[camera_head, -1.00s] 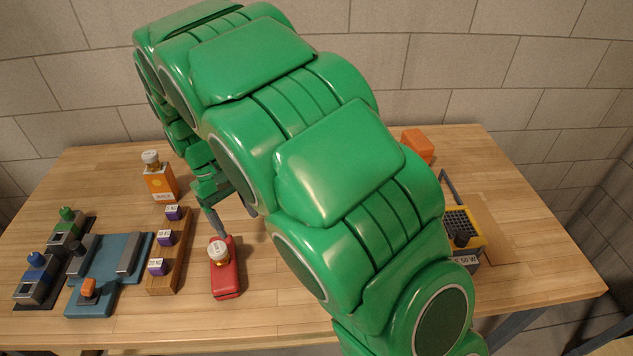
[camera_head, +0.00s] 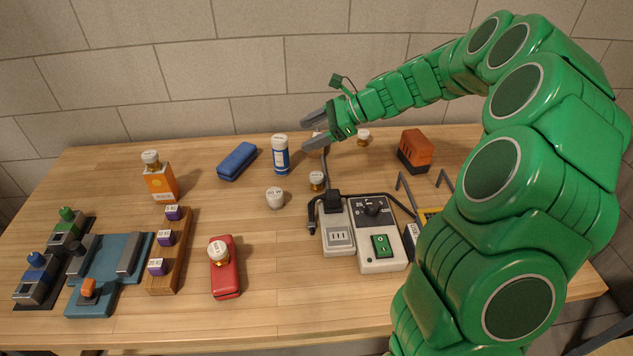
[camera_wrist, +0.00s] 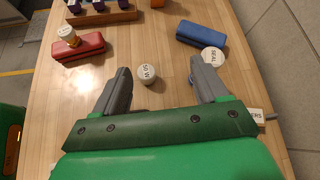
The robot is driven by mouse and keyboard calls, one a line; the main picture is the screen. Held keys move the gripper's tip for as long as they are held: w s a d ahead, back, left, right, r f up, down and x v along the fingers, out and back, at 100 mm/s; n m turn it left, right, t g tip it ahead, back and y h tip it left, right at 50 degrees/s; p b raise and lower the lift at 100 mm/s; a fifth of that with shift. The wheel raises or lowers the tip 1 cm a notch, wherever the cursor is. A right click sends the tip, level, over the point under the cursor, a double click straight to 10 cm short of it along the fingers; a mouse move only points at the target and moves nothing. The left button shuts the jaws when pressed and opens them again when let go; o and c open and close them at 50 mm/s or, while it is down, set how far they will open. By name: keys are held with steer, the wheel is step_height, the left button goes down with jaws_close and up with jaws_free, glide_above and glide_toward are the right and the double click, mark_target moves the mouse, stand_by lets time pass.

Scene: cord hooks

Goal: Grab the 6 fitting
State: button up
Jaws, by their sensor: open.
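Several small fittings with white labelled tops stand about, and I cannot read a 6 on any of them. One (camera_head: 218,253) is on the red case (camera_head: 226,282). One (camera_head: 363,138) is at the back. An all-white one marked 50 W (camera_head: 275,198) is mid-table; it also shows in the wrist view (camera_wrist: 147,74), between and beyond my fingers in the picture. My gripper (camera_head: 304,134) is open and empty, over the back of the table; the wrist view shows both fingers apart (camera_wrist: 160,68). It partly hides a brownish item behind it.
A blue cylinder (camera_head: 280,157) and a blue case (camera_head: 237,161) stand near my gripper. An orange bottle (camera_head: 160,184), a wooden rack of purple pieces (camera_head: 182,250) and a teal fixture (camera_head: 112,274) are left. The grey unit (camera_head: 374,250) has a cord. The front middle is clear.

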steer(key=w+d+r+m+t+y, duration=0.1)
steer(key=w+d+r+m+t, duration=0.15)
steer(key=d+m, duration=0.35)
steer(key=n, duration=0.1)
glide_toward(310, 187)
steer(key=shift+w+a+r+t, duration=0.3)
steer(key=shift+w+a+t, duration=0.05)
steer(key=shift+w+a, duration=0.5)
steer(key=shift+x, duration=1.25)
steer(key=x, duration=0.3)
steer(key=shift+s+a, duration=0.2)
steer(key=shift+a, duration=0.1)
steer(key=shift+x, duration=0.95)
steer(key=shift+c, duration=0.5)
steer(key=shift+d, duration=0.1)
steer(key=c, duration=1)
